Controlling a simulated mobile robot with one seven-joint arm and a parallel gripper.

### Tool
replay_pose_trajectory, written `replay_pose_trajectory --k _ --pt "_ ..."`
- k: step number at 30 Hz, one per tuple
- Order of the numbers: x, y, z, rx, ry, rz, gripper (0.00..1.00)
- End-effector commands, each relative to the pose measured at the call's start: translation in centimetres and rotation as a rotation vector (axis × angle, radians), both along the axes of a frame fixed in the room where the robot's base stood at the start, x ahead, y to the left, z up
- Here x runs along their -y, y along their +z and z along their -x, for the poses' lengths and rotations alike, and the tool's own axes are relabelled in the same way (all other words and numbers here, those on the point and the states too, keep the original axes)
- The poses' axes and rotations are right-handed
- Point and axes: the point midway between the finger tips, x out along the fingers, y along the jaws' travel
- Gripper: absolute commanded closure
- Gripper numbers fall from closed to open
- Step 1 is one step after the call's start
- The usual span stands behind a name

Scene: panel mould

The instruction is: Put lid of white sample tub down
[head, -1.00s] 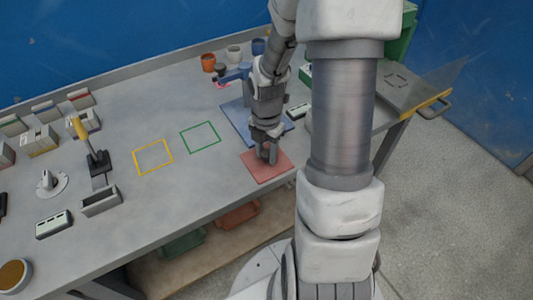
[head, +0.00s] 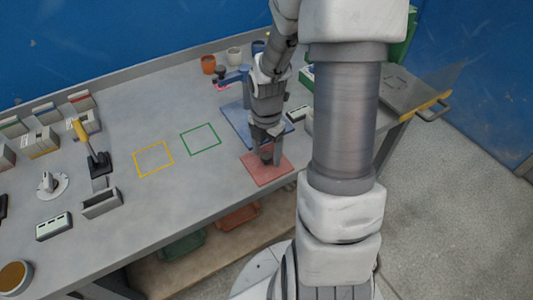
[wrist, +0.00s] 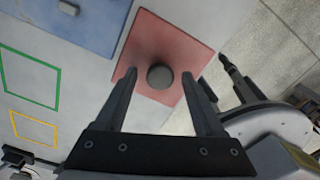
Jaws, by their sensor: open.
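A dark grey round piece (wrist: 159,77), which looks like the lid, lies on the red square mat (wrist: 185,45) near the front edge of the bench. The mat also shows in the head view (head: 283,172). My gripper (head: 266,162) is over this mat, pointing down. Its fingers are spread, one on each side of the round piece, with a visible gap on both sides in the wrist view. I cannot make out the white sample tub for certain.
A blue mat (wrist: 85,25) with a small grey knob-like piece (wrist: 69,8) lies beside the red one. Green (head: 200,139) and yellow (head: 153,158) outlined squares are empty. Cups (head: 208,64) stand at the back.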

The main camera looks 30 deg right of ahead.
Motion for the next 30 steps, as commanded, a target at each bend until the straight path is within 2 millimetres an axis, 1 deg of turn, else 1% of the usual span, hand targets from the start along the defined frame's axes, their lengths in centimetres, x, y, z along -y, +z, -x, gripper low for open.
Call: replay_pose_trajectory --k 1,9,12,15,20,30 --pt "0.1 1.3 -0.1 0.004 -0.001 0.002 0.3" --pt "0.1 7.2 -0.1 0.006 -0.001 0.003 0.3" --pt "0.1 8.8 -0.1 0.004 -0.001 0.002 0.3" --pt "0.1 10.0 -0.1 0.003 0.0 0.002 0.3" --pt "0.0 10.8 0.0 0.002 -0.001 0.0 0.3" --pt "0.0 10.8 0.0 0.001 -0.001 0.0 0.3"
